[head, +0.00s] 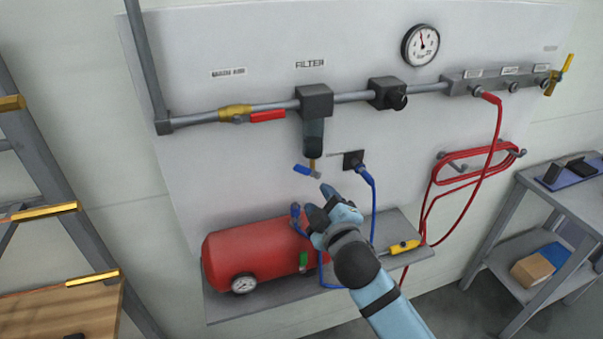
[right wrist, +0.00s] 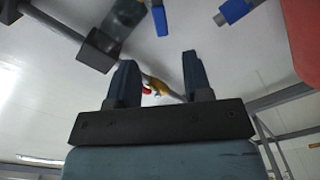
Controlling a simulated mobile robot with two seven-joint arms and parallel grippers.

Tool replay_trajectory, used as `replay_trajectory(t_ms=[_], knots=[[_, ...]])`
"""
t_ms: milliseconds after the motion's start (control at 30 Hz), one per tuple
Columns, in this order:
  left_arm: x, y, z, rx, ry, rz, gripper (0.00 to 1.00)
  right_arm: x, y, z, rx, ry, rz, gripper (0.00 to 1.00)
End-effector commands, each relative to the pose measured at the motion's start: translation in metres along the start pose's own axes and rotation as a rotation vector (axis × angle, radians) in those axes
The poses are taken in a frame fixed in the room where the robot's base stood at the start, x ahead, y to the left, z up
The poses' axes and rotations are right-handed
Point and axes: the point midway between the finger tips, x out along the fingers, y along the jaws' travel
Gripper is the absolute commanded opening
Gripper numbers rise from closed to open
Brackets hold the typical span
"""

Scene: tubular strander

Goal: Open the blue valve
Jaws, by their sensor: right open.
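The blue valve is a small blue lever (head: 302,169) on a brass and grey drain fitting below the filter bowl (head: 314,138). The lever tilts slightly down to the right. A blue piece that looks like this lever (right wrist: 159,19) shows at the top of the right wrist view, beyond the fingers. My right gripper (head: 319,199) is open and empty, below and slightly right of the lever, apart from it. In the right wrist view its two fingers (right wrist: 161,78) stand apart with nothing held between them. My left gripper is not in view.
A red tank (head: 250,257) with a gauge lies on the shelf (head: 225,308) below. A blue hose (head: 367,180) hangs from a black wall socket at the right. A red-handled valve (head: 267,116) sits on the pipe at upper left. Red hose loops (head: 475,155) hang farther right.

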Motion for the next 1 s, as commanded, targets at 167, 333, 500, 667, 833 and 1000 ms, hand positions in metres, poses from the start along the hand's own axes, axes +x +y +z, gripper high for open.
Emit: replay_trajectory(t_ms=[167, 333, 500, 667, 833, 1000], knots=[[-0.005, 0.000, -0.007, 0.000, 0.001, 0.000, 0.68, 0.041, 0.002, -0.002, 0.000, 0.000, 0.000, 0.46], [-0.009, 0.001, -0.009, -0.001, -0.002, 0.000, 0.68, 0.073, 0.001, -0.001, -0.001, 0.000, 0.000, 0.46], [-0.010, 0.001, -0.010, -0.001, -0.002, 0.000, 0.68, 0.092, 0.000, -0.001, 0.001, 0.000, -0.001, 0.46], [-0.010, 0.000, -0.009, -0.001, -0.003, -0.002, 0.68, 0.099, 0.000, -0.001, 0.000, 0.001, -0.001, 0.46], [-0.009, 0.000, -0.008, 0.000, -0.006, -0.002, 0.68, 0.099, 0.000, 0.000, 0.000, 0.001, -0.001, 0.46], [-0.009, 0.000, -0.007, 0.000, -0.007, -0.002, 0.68, 0.099, 0.000, 0.000, 0.000, 0.001, -0.001, 0.23]])
